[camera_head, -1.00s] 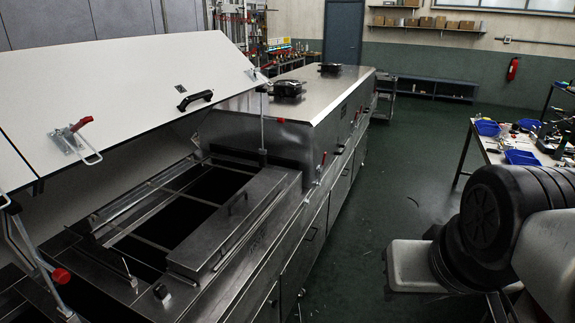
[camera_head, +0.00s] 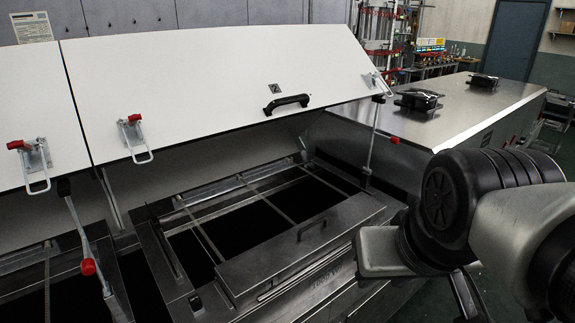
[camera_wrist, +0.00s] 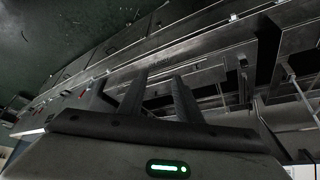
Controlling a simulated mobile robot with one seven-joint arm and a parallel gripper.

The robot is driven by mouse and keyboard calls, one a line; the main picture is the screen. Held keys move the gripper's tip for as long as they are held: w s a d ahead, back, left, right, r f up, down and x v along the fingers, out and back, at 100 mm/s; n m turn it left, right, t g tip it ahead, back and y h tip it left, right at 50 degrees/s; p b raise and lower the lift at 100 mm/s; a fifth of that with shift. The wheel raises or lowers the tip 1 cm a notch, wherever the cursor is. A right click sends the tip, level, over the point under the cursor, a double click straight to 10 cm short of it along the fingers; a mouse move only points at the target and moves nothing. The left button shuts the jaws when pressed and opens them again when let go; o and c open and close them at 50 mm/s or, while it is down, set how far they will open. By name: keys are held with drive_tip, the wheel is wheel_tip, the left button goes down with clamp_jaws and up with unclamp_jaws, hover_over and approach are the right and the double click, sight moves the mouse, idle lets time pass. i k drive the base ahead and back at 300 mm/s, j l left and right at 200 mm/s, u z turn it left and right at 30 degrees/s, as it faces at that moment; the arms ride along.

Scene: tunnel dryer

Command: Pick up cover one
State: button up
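A flat grey metal cover (camera_head: 290,258) with a raised bar handle (camera_head: 312,228) lies along the near side of the dryer's open bay (camera_head: 255,222) in the head view. No label marks it as cover one. My gripper (camera_wrist: 157,86) shows in the wrist view with its two dark fingers apart and nothing visible between them. It is above the dryer's metal side and frame, apart from the cover as far as I can tell. In the head view my arm is at the right, and the gripper's fingers cannot be made out there.
White hinged lids (camera_head: 210,85) stand raised behind the bay, with red-handled latches (camera_head: 135,135) and a black handle (camera_head: 287,103). Gas-strut-like rods (camera_head: 85,250) rise at the bay's corners. A closed steel dryer section (camera_head: 430,115) extends at the back right.

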sight(250, 275)
drive_tip(key=i+l+u, duration=0.45)
drive_tip(key=l+u, duration=0.15)
drive_tip(key=i+l+u, duration=0.2)
drive_tip(key=l+u, duration=0.15)
drive_tip(key=i+l+u, duration=0.1)
drive_tip(key=l+u, duration=0.2)
drive_tip(key=l, duration=0.25)
